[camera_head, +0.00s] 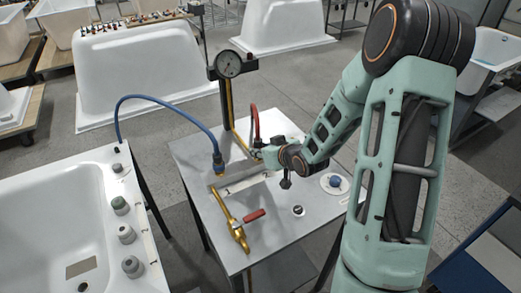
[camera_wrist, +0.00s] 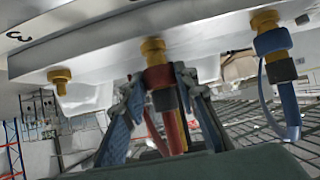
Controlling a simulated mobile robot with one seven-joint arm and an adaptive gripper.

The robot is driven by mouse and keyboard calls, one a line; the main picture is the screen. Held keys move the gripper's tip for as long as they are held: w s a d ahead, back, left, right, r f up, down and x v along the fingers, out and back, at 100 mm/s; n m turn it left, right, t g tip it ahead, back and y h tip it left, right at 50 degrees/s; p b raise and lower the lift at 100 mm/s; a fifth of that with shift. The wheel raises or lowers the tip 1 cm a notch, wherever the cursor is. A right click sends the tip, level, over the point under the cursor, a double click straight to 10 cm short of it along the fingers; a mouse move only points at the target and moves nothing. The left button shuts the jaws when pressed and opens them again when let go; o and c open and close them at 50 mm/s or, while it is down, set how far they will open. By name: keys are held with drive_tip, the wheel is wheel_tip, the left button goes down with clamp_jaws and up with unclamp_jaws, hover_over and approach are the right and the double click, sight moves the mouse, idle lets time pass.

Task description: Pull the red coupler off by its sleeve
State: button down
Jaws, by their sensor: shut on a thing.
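The red coupler (camera_wrist: 160,77) sits between the fingertips of my gripper (camera_wrist: 161,88) in the wrist view, with the fingers closed on its sides. It meets a brass fitting (camera_wrist: 153,50) on a pale bar (camera_wrist: 110,45); I see no gap between them. A red hose (camera_wrist: 172,130) runs from the coupler between my fingers. In the head view the red hose (camera_head: 254,122) rises beside my gripper (camera_head: 256,153), at the back of the grey table; the coupler itself is mostly hidden there.
A blue coupler (camera_head: 217,160) with an arching blue hose (camera_head: 165,100) stands left of my gripper. A dial gauge (camera_head: 229,65) on a post stands behind. A blue knob (camera_head: 335,181) is at right.

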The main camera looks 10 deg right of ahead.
sight(259, 128)
drive_tip(key=shift+r+p, duration=0.45)
drive_tip(key=shift+r, duration=0.35)
drive_tip(key=shift+r+p, duration=0.3)
drive_tip(key=shift+r, duration=0.05)
drive_tip(key=shift+r+p, duration=0.5)
drive_tip(key=shift+r, duration=0.2)
drive_tip(key=shift+r, duration=0.1)
drive_tip(key=shift+r+p, duration=2)
drive_tip(key=shift+r, duration=0.45)
drive_tip(key=shift+d, duration=0.1)
